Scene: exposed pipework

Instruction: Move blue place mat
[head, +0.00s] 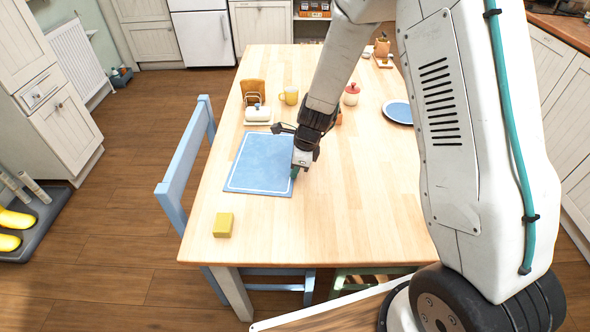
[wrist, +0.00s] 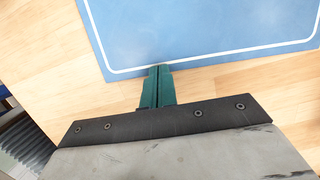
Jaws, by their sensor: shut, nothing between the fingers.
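The blue place mat (head: 257,164) lies flat on the wooden table, left of centre, with a white line just inside its edge. My gripper (head: 295,174) is pointed down at the mat's right edge in the head view. In the wrist view the mat (wrist: 200,30) fills the top, and my gripper (wrist: 158,72) has its teal fingers closed together. Their tips come right up to the mat's edge there. I cannot tell whether they touch it. Nothing shows between the fingers. My wrist hides a small part of the mat's right side in the head view.
A yellow block (head: 223,225) sits near the table's front left corner. A white butter dish (head: 258,113), a yellow mug (head: 291,96) and a red-lidded jar (head: 351,94) stand behind the mat. A blue plate (head: 398,111) lies to the right. The table's front middle is clear.

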